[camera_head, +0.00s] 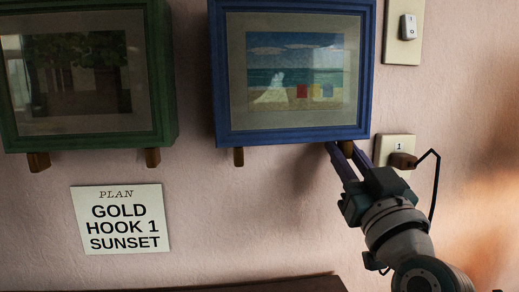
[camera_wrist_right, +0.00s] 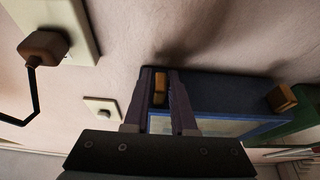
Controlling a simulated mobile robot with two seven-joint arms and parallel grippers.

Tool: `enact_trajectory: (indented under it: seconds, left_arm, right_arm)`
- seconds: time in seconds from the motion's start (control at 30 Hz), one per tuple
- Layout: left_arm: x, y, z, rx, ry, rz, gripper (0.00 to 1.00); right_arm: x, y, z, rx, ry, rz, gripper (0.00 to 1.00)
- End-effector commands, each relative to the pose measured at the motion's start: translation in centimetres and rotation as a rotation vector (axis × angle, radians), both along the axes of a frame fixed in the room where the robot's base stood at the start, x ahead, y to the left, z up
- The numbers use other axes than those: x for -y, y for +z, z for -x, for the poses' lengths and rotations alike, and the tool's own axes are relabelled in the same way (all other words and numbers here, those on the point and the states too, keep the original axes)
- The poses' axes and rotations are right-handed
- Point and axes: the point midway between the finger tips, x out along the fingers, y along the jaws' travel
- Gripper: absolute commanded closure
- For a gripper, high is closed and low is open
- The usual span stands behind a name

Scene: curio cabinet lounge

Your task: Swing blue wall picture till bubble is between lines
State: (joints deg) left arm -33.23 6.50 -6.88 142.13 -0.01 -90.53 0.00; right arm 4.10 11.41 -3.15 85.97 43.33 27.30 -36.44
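The blue-framed wall picture (camera_head: 292,137) hangs at the top centre of the head view and shows a beach scene. Two small wooden blocks show under its lower edge, a left one (camera_head: 239,157) and a right one (camera_head: 346,149). My right gripper (camera_head: 345,152) is at the right block, with a finger on each side of it. In the wrist view, the block (camera_wrist_right: 160,88) fills the gap between the finger tips, and the frame's blue side (camera_wrist_right: 215,92) lies beside them. No bubble or lines can be seen. My left gripper is out of view.
A green-framed picture (camera_head: 85,143) hangs to the left. A sign (camera_head: 120,219) below it reads "PLAN GOLD HOOK 1 SUNSET".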

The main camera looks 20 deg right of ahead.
Motion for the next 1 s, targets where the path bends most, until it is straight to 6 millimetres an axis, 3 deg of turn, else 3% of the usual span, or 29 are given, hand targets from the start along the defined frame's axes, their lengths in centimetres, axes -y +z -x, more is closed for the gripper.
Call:
enact_trajectory:
  seconds: [0.2,1.0]
  left_arm:
    - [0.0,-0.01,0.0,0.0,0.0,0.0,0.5]
    - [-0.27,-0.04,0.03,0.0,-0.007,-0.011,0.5]
  right_arm:
    - [0.0,-0.02,0.01,0.0,0.0,0.0,1.0]
    - [0.0,-0.03,0.02,0.0,0.0,0.0,1.0]
